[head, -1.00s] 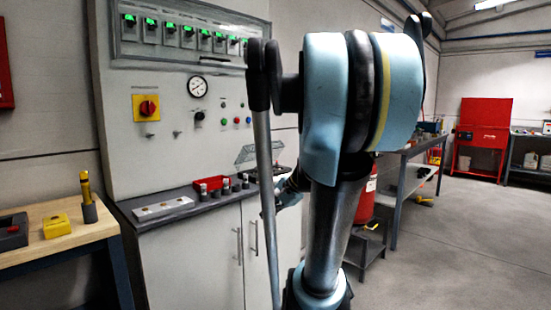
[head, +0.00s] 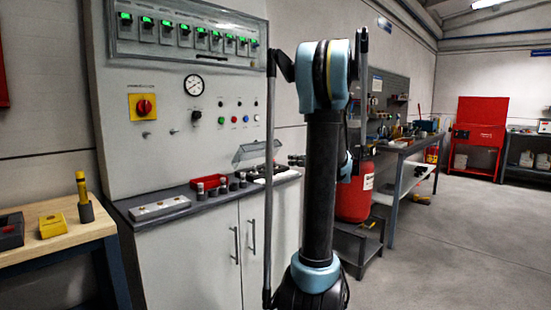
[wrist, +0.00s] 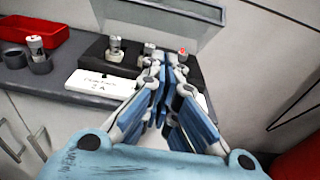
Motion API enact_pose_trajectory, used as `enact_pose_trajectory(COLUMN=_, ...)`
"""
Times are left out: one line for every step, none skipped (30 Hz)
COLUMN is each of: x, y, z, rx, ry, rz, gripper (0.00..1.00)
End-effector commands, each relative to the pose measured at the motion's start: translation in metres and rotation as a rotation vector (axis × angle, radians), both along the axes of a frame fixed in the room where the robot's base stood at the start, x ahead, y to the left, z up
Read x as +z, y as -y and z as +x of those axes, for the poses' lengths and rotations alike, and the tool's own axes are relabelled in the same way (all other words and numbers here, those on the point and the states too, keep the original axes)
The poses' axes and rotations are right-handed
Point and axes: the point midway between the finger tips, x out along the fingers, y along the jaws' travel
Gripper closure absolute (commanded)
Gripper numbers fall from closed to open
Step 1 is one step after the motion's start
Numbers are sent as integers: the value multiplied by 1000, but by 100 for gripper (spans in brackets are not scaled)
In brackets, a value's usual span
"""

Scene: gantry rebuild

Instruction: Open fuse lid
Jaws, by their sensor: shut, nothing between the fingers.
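The clear fuse lid (head: 257,152) stands tilted up above the dark fuse box (head: 278,170) at the right end of the cabinet counter. In the wrist view the lid (wrist: 170,14) shows as a clear panel behind the box (wrist: 95,52), which holds an upright fuse (wrist: 117,46) and metal clips. A white label card (wrist: 100,82) lies on the box's near side. My gripper (wrist: 166,62) is shut and empty. In the picture its fingers overlap the box's right part and hide some of it. Whether they touch anything is unclear.
A red tray (wrist: 35,28) and grey cups with fuses (wrist: 38,58) are left of the box. A white block (head: 160,208) lies farther left on the counter.

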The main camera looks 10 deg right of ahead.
Motion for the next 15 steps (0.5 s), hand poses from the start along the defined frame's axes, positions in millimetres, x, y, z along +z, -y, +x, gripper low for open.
enact_pose_trajectory(x=0, y=0, z=2, rx=-2, ry=0, rz=7, gripper=100)
enact_pose_trajectory(x=0, y=-1, z=4, rx=-2, ry=-1, rz=9, gripper=100)
enact_pose_trajectory(x=0, y=-3, z=6, rx=-2, ry=-1, rz=10, gripper=100)
enact_pose_trajectory(x=-1, y=-4, z=9, rx=-2, ry=-1, rz=9, gripper=100)
enact_pose_trajectory(x=-1, y=-7, z=12, rx=-1, ry=-1, rz=9, gripper=100)
enact_pose_trajectory(x=-2, y=-10, z=16, rx=0, ry=-1, rz=8, gripper=100)
enact_pose_trajectory(x=-2, y=-13, z=19, rx=0, ry=-1, rz=8, gripper=100)
enact_pose_trajectory(x=-3, y=-15, z=23, rx=0, ry=-1, rz=8, gripper=100)
enact_pose_trajectory(x=-3, y=-20, z=28, rx=1, ry=0, rz=7, gripper=100)
enact_pose_trajectory(x=-4, y=-23, z=32, rx=1, ry=-1, rz=7, gripper=100)
enact_pose_trajectory(x=-5, y=-26, z=36, rx=1, ry=-1, rz=7, gripper=100)
enact_pose_trajectory(x=-5, y=-30, z=42, rx=1, ry=-1, rz=6, gripper=100)
enact_pose_trajectory(x=-6, y=-33, z=46, rx=1, ry=-1, rz=6, gripper=100)
enact_pose_trajectory(x=-7, y=-36, z=50, rx=1, ry=-1, rz=6, gripper=100)
enact_pose_trajectory(x=-7, y=-40, z=56, rx=1, ry=-1, rz=6, gripper=100)
